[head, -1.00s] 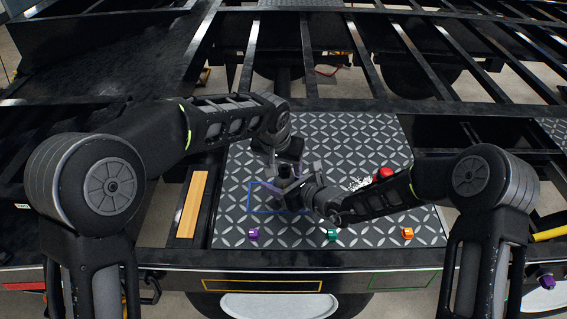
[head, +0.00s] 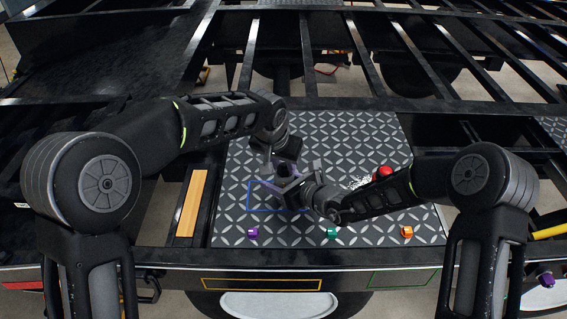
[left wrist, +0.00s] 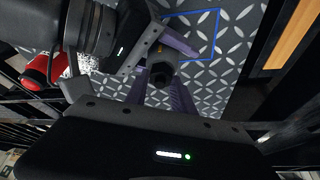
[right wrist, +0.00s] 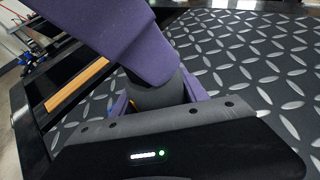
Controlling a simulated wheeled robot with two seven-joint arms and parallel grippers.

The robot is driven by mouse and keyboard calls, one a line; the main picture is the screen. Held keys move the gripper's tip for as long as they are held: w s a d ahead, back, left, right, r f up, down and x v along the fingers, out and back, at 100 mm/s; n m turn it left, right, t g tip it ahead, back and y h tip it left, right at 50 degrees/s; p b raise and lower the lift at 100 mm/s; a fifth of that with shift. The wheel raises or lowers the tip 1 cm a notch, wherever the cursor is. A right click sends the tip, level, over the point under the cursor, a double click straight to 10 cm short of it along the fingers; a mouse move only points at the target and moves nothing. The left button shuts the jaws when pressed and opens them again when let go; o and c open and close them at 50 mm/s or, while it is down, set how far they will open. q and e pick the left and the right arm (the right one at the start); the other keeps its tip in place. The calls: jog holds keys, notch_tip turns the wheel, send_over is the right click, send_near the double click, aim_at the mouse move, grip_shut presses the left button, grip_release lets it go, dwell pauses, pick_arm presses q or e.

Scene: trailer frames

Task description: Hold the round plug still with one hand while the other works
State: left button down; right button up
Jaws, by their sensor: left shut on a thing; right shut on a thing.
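The round plug (left wrist: 162,68) is a dark, short cylinder above the diamond-plate deck, between the two grippers. It shows in the right wrist view as a dark grey cylinder (right wrist: 158,94) between purple fingers. My left gripper (head: 284,168) comes from above and is shut on the plug. Its large purple finger (right wrist: 120,38) crosses the right wrist view over the plug. My right gripper (head: 287,184) is shut on the plug from the lower right. The fingers hide much of the plug. I cannot tell whether it is one piece or two joined parts.
The diamond-plate deck (head: 340,215) carries a blue outlined rectangle (head: 250,203) below the grippers. Purple (head: 252,233), green (head: 331,233) and orange (head: 407,232) small pieces stand along its front. A red object (head: 385,171) lies by white bits at right. A wooden strip (head: 191,203) is left.

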pick_arm(q)
jog(key=m+h, duration=0.1)
jog(key=m, duration=0.2)
jog(key=m+g+h, duration=0.1)
jog(key=m, duration=0.2)
jog(key=m+g, duration=0.1)
jog(key=m, duration=0.2)
jog(key=m+g, duration=0.1)
jog(key=m, duration=0.2)
jog(key=shift+d+m+g+h, duration=0.2)
jog(key=shift+m+g+h, duration=0.2)
jog(key=c, duration=1.5)
grip_release()
jog(key=shift+s+m, duration=0.15)
jog(key=shift+m, duration=0.25)
jog(key=o, duration=0.5)
jog(key=shift+a, duration=0.15)
jog(key=shift+r, duration=0.1)
jog(key=v, duration=0.7)
jog(key=shift+r, duration=0.2)
pick_arm(e)
jog(key=o, duration=1.6)
